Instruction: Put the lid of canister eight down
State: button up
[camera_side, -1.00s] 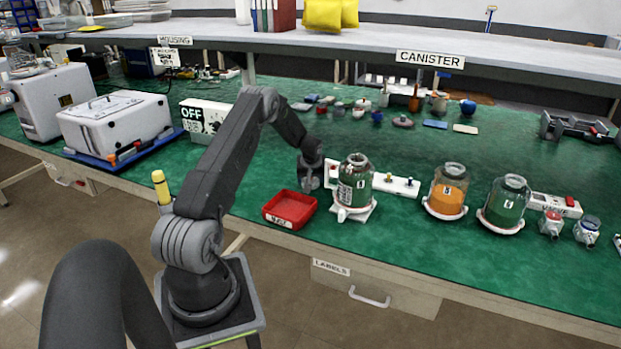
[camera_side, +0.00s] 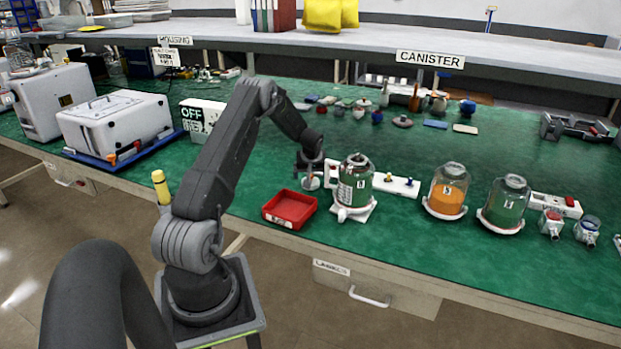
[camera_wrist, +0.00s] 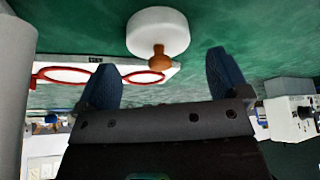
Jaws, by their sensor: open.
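A white round lid with a brown knob (camera_wrist: 158,35) lies on the green table in the wrist view. My gripper (camera_wrist: 160,60) is open, one dark blue finger on each side of the view, with the knob between their lines and apart from both. In the side view the pale lid (camera_side: 311,184) shows just below my gripper (camera_side: 309,168), behind the red tray. A glass canister with green contents (camera_side: 347,192) stands on a white base to the right of my gripper. Its number is too small to read surely.
A red tray (camera_side: 290,224) sits near the front edge. An orange-filled canister (camera_side: 447,192) and another green-filled one (camera_side: 506,203) stand farther right. A white strip (camera_side: 398,186) lies behind the nearest canister. In the wrist view, red rings (camera_wrist: 62,69) lie beside the lid.

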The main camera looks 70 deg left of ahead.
notch_tip(320, 180, up, 7)
jog(key=w+d+r+m, duration=0.1)
jog(key=d+r, duration=0.3)
jog(key=w+d+r+m+t, duration=0.1)
jog(key=d+r, duration=0.3)
jog(key=d, duration=0.1)
jog(key=w+d+r+m, duration=0.1)
jog(key=d+r, duration=0.3)
jog(key=d, duration=0.1)
jog(key=shift+w, duration=0.35)
jog(key=s+d+r+m+t+h, duration=0.15)
jog(key=d+r, duration=0.25)
jog(key=d, duration=0.4)
jog(key=s+d+r+m, duration=0.1)
jog(key=d+r+m, duration=0.25)
jog(key=d, duration=0.35)
jog(key=s+d+r+m+t+h, duration=0.1)
jog(key=s+d+m+h, duration=0.2)
jog(key=s+d, duration=1.6)
jog(key=d+m, duration=0.2)
jog(key=m, duration=0.1)
jog(key=shift+s+r+m+t, duration=0.25)
jog(key=shift+r+m+t, duration=0.05)
jog(key=shift+r+t, duration=0.05)
jog(key=shift+c, duration=0.3)
